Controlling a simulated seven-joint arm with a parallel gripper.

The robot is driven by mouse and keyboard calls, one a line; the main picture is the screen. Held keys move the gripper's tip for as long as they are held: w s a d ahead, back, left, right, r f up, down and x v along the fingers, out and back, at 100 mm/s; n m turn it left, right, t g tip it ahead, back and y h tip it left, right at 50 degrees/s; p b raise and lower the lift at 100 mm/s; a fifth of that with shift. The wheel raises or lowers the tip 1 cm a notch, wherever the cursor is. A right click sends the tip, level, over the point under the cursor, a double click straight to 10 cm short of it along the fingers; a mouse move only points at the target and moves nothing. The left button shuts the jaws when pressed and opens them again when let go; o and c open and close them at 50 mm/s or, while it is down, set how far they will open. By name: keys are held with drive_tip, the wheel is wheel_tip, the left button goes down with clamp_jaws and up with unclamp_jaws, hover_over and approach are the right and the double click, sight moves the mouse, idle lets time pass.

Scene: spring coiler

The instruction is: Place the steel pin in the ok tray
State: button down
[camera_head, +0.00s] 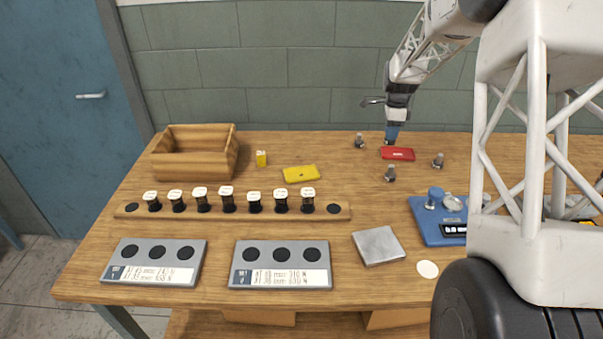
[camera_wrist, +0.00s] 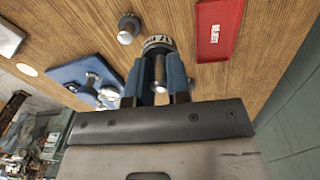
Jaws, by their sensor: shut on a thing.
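A yellow tray (camera_head: 301,174) lies further left. I see no readable OK label.
Small metal pieces stand around the red tray (camera_head: 360,142) (camera_head: 390,174) (camera_head: 438,160). A blue device (camera_head: 425,226) is at the right. A wooden rack (camera_head: 130,208) of white-topped pieces, two grey blocks (camera_head: 215,250) (camera_head: 282,284) and a wooden box (camera_head: 195,160) lie leftward.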

drive_tip(key=a, duration=1.5)
hover_over(302, 175)
drive_tip(key=shift+w+r+t, duration=0.1)
drive_tip(key=shift+r+t, duration=0.05)
drive_tip(key=shift+t, duration=0.15)
drive_tip(key=shift+f, duration=3.1)
drive_tip(key=shift+f, duration=1.9)
drive_tip(key=shift+f, duration=0.15)
drive_tip(key=c, duration=1.1)
unclamp_jaws()
